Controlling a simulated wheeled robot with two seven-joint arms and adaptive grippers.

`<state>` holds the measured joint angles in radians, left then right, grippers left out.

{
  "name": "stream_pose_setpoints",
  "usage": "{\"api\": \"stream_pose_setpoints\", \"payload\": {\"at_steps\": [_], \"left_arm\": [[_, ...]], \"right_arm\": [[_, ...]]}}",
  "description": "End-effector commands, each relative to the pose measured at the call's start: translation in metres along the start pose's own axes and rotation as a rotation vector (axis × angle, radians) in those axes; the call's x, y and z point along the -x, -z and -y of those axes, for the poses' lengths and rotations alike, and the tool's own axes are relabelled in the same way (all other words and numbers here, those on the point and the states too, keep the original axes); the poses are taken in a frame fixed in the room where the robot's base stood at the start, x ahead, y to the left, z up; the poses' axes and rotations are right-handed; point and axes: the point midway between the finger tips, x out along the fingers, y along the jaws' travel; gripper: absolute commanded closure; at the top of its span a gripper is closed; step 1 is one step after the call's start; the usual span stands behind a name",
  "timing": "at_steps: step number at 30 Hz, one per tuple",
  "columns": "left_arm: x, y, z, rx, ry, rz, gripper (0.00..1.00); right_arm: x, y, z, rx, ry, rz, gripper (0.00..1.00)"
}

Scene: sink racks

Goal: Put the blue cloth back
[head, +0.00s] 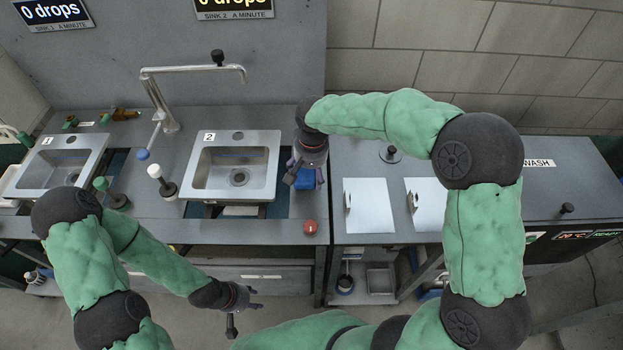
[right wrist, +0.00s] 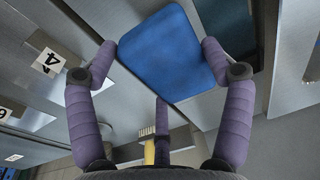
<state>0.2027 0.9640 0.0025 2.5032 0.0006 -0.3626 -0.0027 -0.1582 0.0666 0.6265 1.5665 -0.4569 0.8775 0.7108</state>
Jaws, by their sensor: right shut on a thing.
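The blue cloth (head: 305,180) is a small blue pad at the right edge of sink 2 in the head view. In the right wrist view the blue cloth (right wrist: 165,52) fills the space between my finger tips. My right gripper (right wrist: 158,62) is shut on it, with a purple finger at its left and right sides. In the head view my right gripper (head: 304,172) points down over the counter, and its fingers partly hide the cloth. My left gripper (head: 257,298) is in front of the counter, low, with its fingers apart and nothing visible between them.
Sink 2 (head: 207,183) is left of my right gripper, with a tap (head: 165,110) behind it. Sink 1 (head: 92,155) is further left. A red knob (head: 310,227) is on the counter's front edge. A brush (right wrist: 149,150) shows below the cloth.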

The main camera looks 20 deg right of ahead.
Motion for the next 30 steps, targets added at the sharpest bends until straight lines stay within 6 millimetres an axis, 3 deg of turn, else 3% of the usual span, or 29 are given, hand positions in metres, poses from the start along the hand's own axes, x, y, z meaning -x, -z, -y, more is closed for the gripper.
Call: {"api": "stream_pose_setpoints", "payload": {"at_steps": [5,12,23,24,25,26,30], "left_arm": [[-0.003,0.0,0.001,0.0,0.0,0.0,0.6],[-0.012,0.001,0.004,0.0,0.0,0.0,0.6],[-0.013,0.001,0.005,0.0,0.0,0.0,0.6],[-0.013,0.001,0.005,0.0,0.0,0.0,0.6],[-0.013,0.001,0.005,0.0,0.0,0.0,0.6],[-0.013,0.001,0.004,0.0,0.0,0.0,0.6],[-0.013,0.001,0.004,0.0,0.0,0.0,0.6]], "right_arm": [[-0.01,0.005,-0.005,-0.002,0.0,0.0,0.56],[-0.041,0.003,-0.008,0.0,-0.001,0.001,0.56],[-0.044,0.003,-0.007,0.0,0.0,-0.001,0.56],[-0.044,0.003,-0.007,0.0,0.0,-0.001,0.16],[-0.044,0.003,-0.007,0.0,0.0,-0.001,0.08],[-0.043,0.003,-0.007,0.0,0.0,-0.001,0.0],[-0.043,0.003,-0.007,0.0,0.0,-0.001,0.0]]}}
